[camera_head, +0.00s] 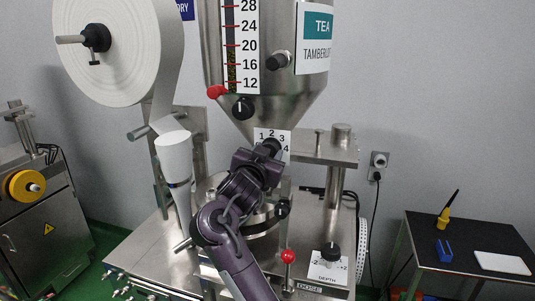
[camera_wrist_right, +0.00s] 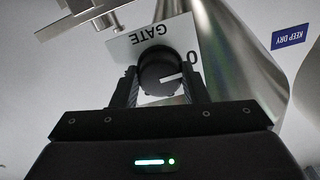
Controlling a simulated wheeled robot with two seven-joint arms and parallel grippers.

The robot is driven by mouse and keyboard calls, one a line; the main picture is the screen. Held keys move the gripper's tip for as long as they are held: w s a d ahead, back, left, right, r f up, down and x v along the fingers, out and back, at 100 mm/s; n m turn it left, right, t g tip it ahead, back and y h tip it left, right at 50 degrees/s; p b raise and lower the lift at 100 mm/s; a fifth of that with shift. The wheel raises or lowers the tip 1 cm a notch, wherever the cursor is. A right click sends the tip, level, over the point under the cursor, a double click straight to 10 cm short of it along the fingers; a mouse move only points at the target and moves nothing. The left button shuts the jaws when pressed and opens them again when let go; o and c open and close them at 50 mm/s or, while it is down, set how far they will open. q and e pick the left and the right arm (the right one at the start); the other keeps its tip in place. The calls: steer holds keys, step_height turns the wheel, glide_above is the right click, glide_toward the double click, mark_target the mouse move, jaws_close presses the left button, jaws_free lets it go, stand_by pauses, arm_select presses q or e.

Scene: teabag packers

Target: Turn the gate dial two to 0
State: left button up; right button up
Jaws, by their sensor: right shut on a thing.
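The gate dial (camera_wrist_right: 160,74) is a round black knob with a white pointer line, set on a white plate marked GATE (camera_wrist_right: 152,36). In the right wrist view the pointer points right, a little below the 0 mark (camera_wrist_right: 192,57). My right gripper (camera_wrist_right: 161,80) is shut on the dial, one finger on each side. In the head view my right gripper (camera_head: 270,149) is at the scale plate (camera_head: 272,134), where 1, 2, 3 and 4 show; it largely hides the dial. My left gripper is not in view.
The steel hopper (camera_head: 280,100) rises above the plate. It carries a level scale (camera_head: 242,40), another black knob (camera_head: 242,107) and a red knob (camera_head: 216,92). A DEPTH dial (camera_head: 331,252) and a red-tipped lever (camera_head: 288,256) are at lower right. A paper roll (camera_head: 125,60) hangs at left.

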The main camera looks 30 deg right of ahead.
steer(key=n, duration=1.7)
steer(key=shift+s+r, duration=0.1)
steer(key=shift+n, duration=0.5)
steer(key=o, duration=1)
steer(key=shift+c, duration=0.2)
